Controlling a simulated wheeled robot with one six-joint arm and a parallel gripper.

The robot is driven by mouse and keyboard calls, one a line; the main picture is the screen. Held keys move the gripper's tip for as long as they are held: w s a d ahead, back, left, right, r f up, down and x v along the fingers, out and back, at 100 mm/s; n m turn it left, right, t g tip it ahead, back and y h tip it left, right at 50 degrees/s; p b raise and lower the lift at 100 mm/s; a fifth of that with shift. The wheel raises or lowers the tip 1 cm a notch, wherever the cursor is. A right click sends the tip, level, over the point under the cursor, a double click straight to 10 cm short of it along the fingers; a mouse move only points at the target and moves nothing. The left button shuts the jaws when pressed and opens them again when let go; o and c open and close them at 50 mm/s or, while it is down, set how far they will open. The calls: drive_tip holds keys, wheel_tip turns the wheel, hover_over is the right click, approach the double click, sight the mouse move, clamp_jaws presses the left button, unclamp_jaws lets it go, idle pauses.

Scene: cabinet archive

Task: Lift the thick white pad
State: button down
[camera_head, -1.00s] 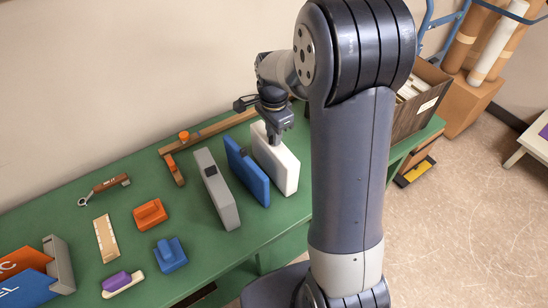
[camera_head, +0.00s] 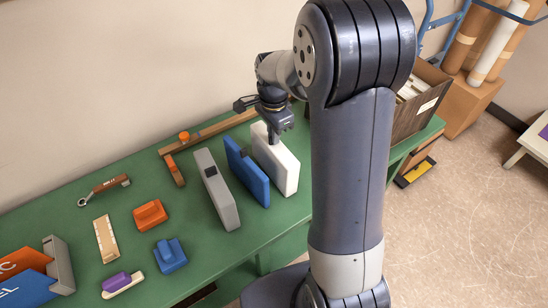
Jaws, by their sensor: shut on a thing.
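The thick white pad (camera_head: 281,168) stands upright on its edge on the green table, right of a blue slab (camera_head: 247,174). My gripper (camera_head: 274,137) points down at the pad's top edge, toward its far end, and is shut on it. The fingertips are small in this view and partly hidden against the pad. I see no clear gap between the pad's lower edge and the table.
A grey slab (camera_head: 217,190) stands left of the blue one. A wooden angle piece (camera_head: 200,138) lies behind. Orange (camera_head: 150,214) and blue (camera_head: 170,256) blocks sit to the left. A dark box (camera_head: 418,102) stands at the table's right end.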

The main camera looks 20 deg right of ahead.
idle(0.3)
drive_tip(key=shift+r+p, duration=2)
drive_tip(key=shift+r, duration=0.5)
